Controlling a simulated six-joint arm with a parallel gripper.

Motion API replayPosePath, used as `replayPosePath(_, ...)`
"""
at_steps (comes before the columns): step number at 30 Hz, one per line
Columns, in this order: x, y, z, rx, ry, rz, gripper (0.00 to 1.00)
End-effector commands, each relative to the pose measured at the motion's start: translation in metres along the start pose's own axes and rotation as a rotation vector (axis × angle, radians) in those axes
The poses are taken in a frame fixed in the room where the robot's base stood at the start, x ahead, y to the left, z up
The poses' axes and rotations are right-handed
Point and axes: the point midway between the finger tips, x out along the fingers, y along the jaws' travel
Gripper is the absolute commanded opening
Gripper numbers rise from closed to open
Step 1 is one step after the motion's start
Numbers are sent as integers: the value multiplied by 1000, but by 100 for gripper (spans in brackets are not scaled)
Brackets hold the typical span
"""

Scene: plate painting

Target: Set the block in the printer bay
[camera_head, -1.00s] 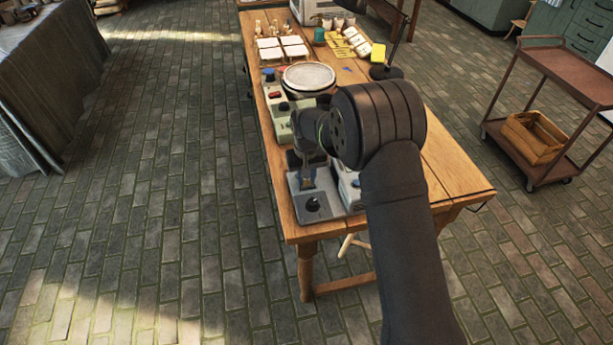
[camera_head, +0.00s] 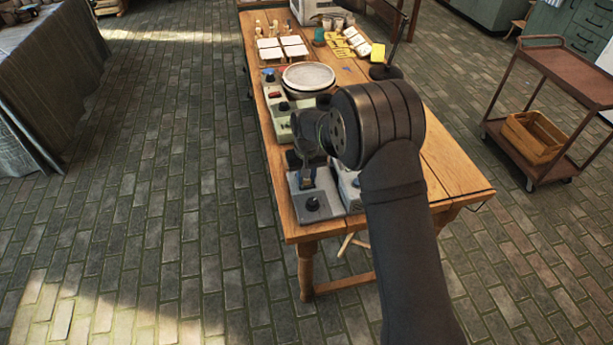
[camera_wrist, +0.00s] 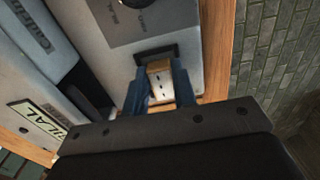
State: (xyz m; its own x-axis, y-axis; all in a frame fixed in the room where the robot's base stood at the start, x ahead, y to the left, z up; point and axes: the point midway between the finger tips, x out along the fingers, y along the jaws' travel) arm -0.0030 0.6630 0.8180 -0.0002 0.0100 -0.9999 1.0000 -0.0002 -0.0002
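A small tan block (camera_wrist: 159,82) with dark marks on its pale face is between the bluish fingers of my gripper (camera_wrist: 160,89), in the wrist view. The fingers appear closed on its sides. Just beyond the block is a dark-rimmed slot (camera_wrist: 171,50) in a grey panel (camera_wrist: 190,28), apparently the printer bay. The block overlaps the slot's lower rim in view; I cannot tell whether it touches or enters it. In the head view my gripper (camera_head: 307,184) points down over the grey device (camera_head: 326,213) at the table's near end; the block is too small to make out there.
A black knob (camera_head: 312,204) stands on the grey device. A pale box (camera_wrist: 85,52) stands close beside it. Farther along the wooden table (camera_head: 445,172) are a round plate (camera_head: 308,76), white tiles (camera_head: 268,43) and a lamp base (camera_head: 386,72).

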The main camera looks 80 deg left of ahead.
Motion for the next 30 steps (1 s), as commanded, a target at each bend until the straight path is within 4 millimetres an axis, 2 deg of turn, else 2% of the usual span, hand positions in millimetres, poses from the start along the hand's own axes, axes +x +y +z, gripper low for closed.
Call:
replayPosePath(1, 6, 0, 4, 0, -10, 0, 43)
replayPosePath(4, -8, 0, 3, 0, -9, 1, 46)
replayPosePath(12, -72, 0, 1, 0, -4, 0, 46)
replayPosePath(18, -108, 0, 1, 0, -6, 0, 46)
replayPosePath(24, -123, 0, 1, 0, -7, 0, 46)
replayPosePath(30, -124, 0, 1, 0, -7, 0, 46)
